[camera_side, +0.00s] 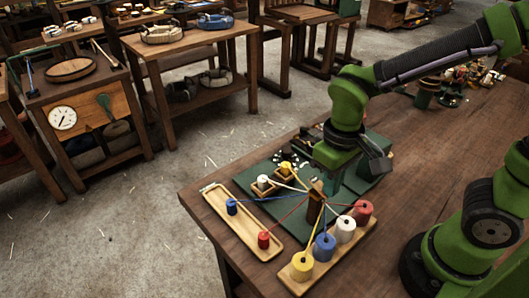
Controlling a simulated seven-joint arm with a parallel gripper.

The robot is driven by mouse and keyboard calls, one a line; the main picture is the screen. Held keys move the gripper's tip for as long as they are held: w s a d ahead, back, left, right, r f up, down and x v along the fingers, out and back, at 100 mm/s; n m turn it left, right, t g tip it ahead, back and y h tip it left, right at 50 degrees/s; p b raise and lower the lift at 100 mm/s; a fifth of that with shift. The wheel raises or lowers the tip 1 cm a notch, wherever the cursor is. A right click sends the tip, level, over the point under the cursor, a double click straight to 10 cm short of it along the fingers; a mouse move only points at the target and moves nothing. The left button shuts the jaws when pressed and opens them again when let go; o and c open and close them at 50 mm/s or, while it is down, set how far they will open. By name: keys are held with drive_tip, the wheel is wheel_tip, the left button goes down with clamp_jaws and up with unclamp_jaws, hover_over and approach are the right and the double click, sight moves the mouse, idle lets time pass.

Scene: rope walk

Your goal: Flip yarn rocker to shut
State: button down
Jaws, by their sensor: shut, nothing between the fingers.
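My gripper (330,186) is at the end of my green arm, pointing down over the green mat (234,174), close behind a small wooden post (314,208). The fingers are small and partly hidden by the arm; they look shut and empty. Red, blue, yellow and white yarns run through the post. They link spools on a front wooden rack (285,277) to bobbins at the left. I cannot make out a yarn rocker or its position; it may be hidden behind my gripper or too small to tell. Whether my gripper touches anything is unclear.
The rack carries a yellow spool (302,266), a blue spool (324,247), a white spool (345,229) and a red spool (362,212). A wooden tray (222,200) holds blue and red bobbins. A dark green block (374,160) stands right.

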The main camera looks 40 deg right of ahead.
wheel_tip(320, 180, up, 8)
idle(0.9)
